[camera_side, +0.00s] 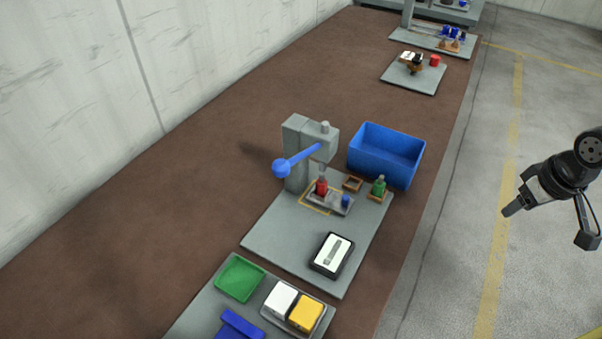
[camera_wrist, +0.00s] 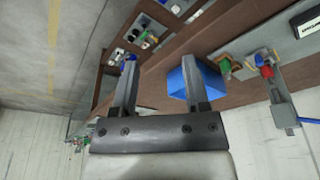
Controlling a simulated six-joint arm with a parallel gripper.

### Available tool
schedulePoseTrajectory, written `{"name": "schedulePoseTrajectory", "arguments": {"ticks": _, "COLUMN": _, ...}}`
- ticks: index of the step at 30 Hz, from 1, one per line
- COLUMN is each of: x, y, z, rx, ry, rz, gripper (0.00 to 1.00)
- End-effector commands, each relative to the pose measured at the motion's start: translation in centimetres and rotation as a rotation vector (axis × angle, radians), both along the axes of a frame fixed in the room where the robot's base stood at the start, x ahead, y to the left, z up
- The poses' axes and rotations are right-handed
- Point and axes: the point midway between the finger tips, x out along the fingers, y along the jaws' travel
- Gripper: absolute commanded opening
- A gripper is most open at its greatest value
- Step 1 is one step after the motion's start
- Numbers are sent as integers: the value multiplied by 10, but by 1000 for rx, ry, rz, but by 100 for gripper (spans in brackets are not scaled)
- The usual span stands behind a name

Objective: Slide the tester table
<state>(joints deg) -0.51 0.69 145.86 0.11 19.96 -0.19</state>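The tester (camera_side: 295,150) is a grey press with a blue lever ending in a ball (camera_side: 281,168). Its small grey table (camera_side: 328,204) lies below the press head, partly over a yellow outline on the base plate. A red jack (camera_side: 321,187) stands on the table under the head, and a blue knob (camera_side: 345,201) sits at its right end. The wrist view shows the red jack (camera_wrist: 266,71) at the right, with the table small and unclear. My gripper (camera_side: 512,209) hangs over the floor right of the bench, apart from the tester. Its fingers (camera_wrist: 159,68) are spread and empty.
A blue bin (camera_side: 386,152) stands behind the tester, to its right. A green jack (camera_side: 378,185) stands in a holder beside an empty square holder (camera_side: 352,184). A black-and-white device (camera_side: 332,255) lies in front. A green tray (camera_side: 240,278) is nearer. The left bench is bare.

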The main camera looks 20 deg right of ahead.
Motion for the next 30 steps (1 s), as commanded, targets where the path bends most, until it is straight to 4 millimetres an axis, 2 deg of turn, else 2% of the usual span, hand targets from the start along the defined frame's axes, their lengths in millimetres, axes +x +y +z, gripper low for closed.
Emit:
{"name": "schedulePoseTrajectory", "arguments": {"ticks": 5, "x": 24, "y": 15, "z": -1, "rx": 2, "ry": -13, "rz": 51, "gripper": 61}}
{"name": "schedulePoseTrajectory", "arguments": {"ticks": 11, "x": 70, "y": 52, "z": -7, "rx": 8, "ry": -42, "rz": 158, "gripper": 61}}
{"name": "schedulePoseTrajectory", "arguments": {"ticks": 15, "x": 104, "y": 88, "z": -15, "rx": 14, "ry": -70, "rz": 245, "gripper": 61}}
{"name": "schedulePoseTrajectory", "arguments": {"ticks": 21, "x": 143, "y": 148, "z": -32, "rx": 25, "ry": -106, "rz": 368, "gripper": 61}}
{"name": "schedulePoseTrajectory", "arguments": {"ticks": 27, "x": 166, "y": 200, "z": -49, "rx": 36, "ry": -137, "rz": 465, "gripper": 61}}
{"name": "schedulePoseTrajectory", "arguments": {"ticks": 30, "x": 171, "y": 217, "z": -55, "rx": 39, "ry": -146, "rz": 493, "gripper": 61}}
